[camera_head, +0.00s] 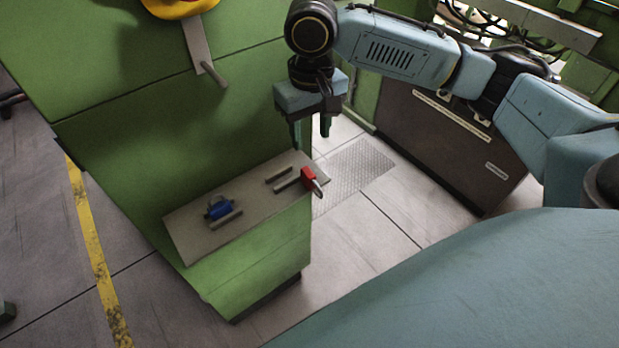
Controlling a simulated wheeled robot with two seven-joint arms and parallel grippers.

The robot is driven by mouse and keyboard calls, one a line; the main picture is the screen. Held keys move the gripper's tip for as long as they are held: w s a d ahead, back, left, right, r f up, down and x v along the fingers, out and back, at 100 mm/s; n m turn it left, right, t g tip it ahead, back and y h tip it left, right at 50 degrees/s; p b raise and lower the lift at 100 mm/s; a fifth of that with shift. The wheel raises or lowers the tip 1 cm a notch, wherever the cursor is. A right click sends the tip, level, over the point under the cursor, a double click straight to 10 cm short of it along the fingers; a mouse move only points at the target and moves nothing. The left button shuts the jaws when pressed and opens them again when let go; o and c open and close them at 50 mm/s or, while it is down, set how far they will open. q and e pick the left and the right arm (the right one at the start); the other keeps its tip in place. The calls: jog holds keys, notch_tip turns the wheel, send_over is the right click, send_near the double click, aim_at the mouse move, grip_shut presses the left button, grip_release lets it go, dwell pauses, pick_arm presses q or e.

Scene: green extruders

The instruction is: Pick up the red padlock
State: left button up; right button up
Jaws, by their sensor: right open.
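The red padlock (308,174) lies at the right end of the grey top of a low green box (263,259). A pale shackle or bar shows at its lower right. My right gripper (312,139) points down above and slightly behind the red padlock, with clear space between them. Its dark fingers are apart and hold nothing. My left gripper is not in view.
A blue padlock (217,206) lies toward the left end of the grey top (190,239), with small bars beside it. A tall green machine wall (140,140) rises behind. A dark cabinet (450,145) stands at the right. Open floor lies between.

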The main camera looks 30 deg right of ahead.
aim_at(311, 174)
notch_tip(311, 174, down, 8)
jog(key=shift+r, duration=0.2)
jog(key=shift+s+a+f, duration=0.1)
jog(key=shift+s+f, duration=0.05)
jog(key=shift+f, duration=1.25)
jog(key=shift+s+a+f, duration=0.1)
jog(key=shift+f, duration=1.25)
jog(key=shift+c, duration=0.3)
grip_shut()
